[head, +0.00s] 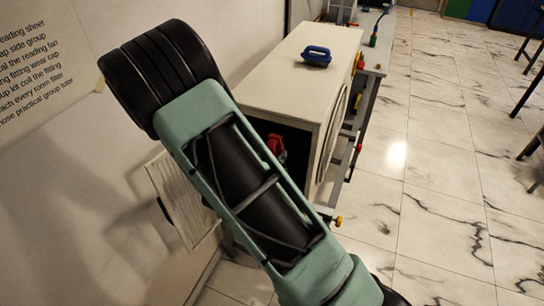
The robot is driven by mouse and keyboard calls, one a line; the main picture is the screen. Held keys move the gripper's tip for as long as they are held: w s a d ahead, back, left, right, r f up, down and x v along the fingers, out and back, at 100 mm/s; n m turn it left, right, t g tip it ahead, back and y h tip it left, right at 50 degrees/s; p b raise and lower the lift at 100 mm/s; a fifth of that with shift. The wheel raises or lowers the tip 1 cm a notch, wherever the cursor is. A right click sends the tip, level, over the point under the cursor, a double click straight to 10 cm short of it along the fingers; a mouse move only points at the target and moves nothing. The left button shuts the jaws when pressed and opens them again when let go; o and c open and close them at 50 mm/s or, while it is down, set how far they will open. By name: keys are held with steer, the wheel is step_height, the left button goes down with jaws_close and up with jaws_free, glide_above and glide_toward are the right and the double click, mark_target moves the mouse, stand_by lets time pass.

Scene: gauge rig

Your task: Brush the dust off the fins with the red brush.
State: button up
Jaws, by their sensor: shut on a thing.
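A pale finned panel (182,196) stands at the lower left by the wall, partly hidden by my arm. Thin lines run along it; dust on it is too small to tell. A red thing (277,146) shows beside my arm, against a dark opening in the end of the white cabinet. Most of it is hidden, and I cannot tell whether it is the red brush. My arm crosses the middle of the head view and covers much of the space around the panel. My gripper is out of sight, so its place relative to the fins does not show.
A blue handled object (317,56) lies on top of the white cabinet (285,84). A grey bench or frame (376,52) with red and yellow fittings runs behind and beside it. Clear marble floor (440,150) lies to the right; a wall with a printed sheet (40,60) is at left.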

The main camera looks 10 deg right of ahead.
steer(key=shift+w+d+r, duration=0.1)
steer(key=shift+d+r, duration=0.05)
steer(key=shift+r, duration=0.55)
steer(key=shift+w+a+f+b, duration=0.15)
steer(key=shift+a+f+b, duration=0.25)
steer(key=shift+f, duration=0.35)
steer(key=shift+w+a+f+b, duration=0.25)
steer(key=shift+f+b, duration=0.2)
steer(key=shift+f, duration=0.25)
steer(key=shift+w+a+f+b, duration=0.1)
steer(key=shift+a+f+b, duration=0.3)
steer(key=shift+f, duration=0.35)
steer(key=shift+w+a+f+b, duration=0.75)
steer(key=shift+f+b, duration=1.95)
steer(key=shift+f, duration=0.95)
step_height(320, 180, up, 11)
steer(key=p, duration=0.9)
steer(key=shift+s+r, duration=0.2)
steer(key=shift+a, duration=0.1)
steer(key=shift+s+a+p, duration=0.3)
steer(key=shift+s+a, duration=0.6)
steer(key=shift+s, duration=0.3)
steer(key=shift+s+a+p, duration=0.3)
steer(key=shift+s+a, duration=0.55)
steer(key=shift+s, duration=0.35)
